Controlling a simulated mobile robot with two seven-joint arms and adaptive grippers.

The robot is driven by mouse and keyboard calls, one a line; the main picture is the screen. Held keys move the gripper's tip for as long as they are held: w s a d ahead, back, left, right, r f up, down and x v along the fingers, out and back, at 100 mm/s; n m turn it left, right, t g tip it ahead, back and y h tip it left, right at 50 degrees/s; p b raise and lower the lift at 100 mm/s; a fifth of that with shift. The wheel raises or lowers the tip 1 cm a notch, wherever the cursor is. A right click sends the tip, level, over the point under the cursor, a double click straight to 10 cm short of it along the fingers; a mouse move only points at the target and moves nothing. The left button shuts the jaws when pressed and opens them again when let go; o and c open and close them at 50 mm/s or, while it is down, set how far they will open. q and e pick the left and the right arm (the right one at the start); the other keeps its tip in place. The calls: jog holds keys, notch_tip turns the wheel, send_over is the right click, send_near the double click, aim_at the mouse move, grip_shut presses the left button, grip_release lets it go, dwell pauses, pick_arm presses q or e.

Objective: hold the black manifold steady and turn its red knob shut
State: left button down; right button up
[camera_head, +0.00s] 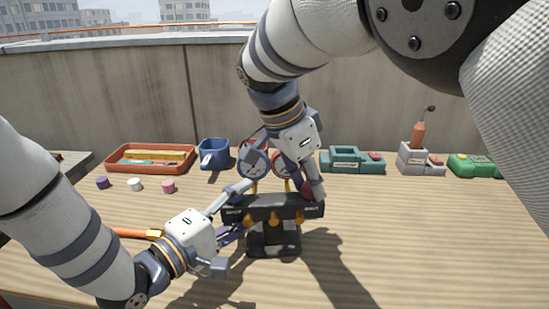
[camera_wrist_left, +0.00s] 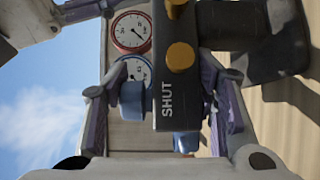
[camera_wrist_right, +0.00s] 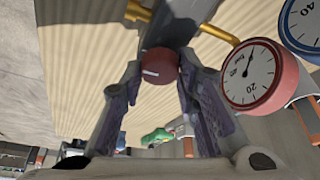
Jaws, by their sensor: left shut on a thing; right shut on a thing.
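The black manifold (camera_head: 272,212) stands upright on a dark base on the wooden table; it also shows in the left wrist view (camera_wrist_left: 168,75), with "SHUT" lettering at its end. My left gripper (camera_head: 228,213) is shut on the manifold's left end, beside a blue knob (camera_wrist_left: 132,100). The red knob (camera_wrist_right: 158,67) sits at the manifold's right end, with a white mark lying nearly across the right wrist picture. My right gripper (camera_wrist_right: 163,85) is shut on this knob from above. In the head view its fingers partly hide the red knob (camera_head: 308,190).
A red gauge (camera_wrist_right: 260,82) and a blue gauge (camera_wrist_right: 306,22) stand close behind the manifold. Behind are a red tray (camera_head: 110,163), a blue mug (camera_head: 214,153), a teal case (camera_head: 352,160) and a grey holder (camera_head: 411,161). Small caps (camera_head: 135,184) lie left. The right front table is clear.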

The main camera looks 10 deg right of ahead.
pick_arm(q)
jog(key=shift+s+d, duration=0.1)
jog(key=shift+d, duration=0.05)
pick_arm(e)
jog(key=o, duration=1.1)
jog(key=shift+w+a, duration=0.1)
jog(key=shift+a, duration=0.05)
jog(key=shift+o, duration=0.2)
jog(key=shift+r, duration=0.15)
jog(key=v, duration=1.1)
jog(key=shift+r, duration=0.4)
pick_arm(q)
jog(key=shift+c, duration=0.7)
grip_release()
